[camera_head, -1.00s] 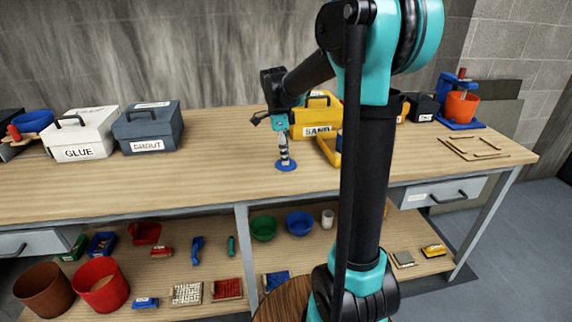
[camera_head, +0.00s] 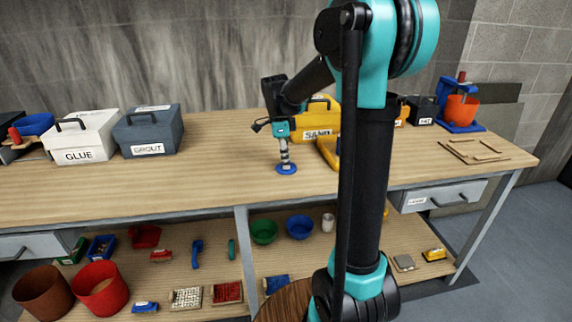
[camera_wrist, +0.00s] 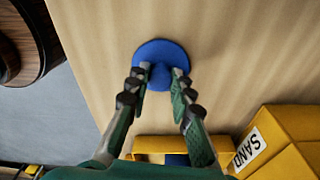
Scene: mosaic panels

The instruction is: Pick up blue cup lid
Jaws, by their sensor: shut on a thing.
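The blue cup lid (camera_head: 288,172) is a flat round disc on the workbench top, left of the yellow SAND box. In the wrist view the lid (camera_wrist: 160,46) shows a small raised knob at its near side. My gripper (camera_head: 285,161) points down from above, with its tips at the lid. In the wrist view my gripper (camera_wrist: 160,74) has one fingertip on each side of the knob and is shut on it. The lid looks level; I cannot tell whether it touches the bench or is slightly above it.
The yellow SAND box (camera_head: 317,135) and a yellow open tray (camera_head: 328,152) stand close right of my gripper. The GROUT box (camera_head: 148,130) and GLUE box (camera_head: 85,135) stand at left. The bench (camera_head: 190,185) is clear in front. My arm hides part of the bench.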

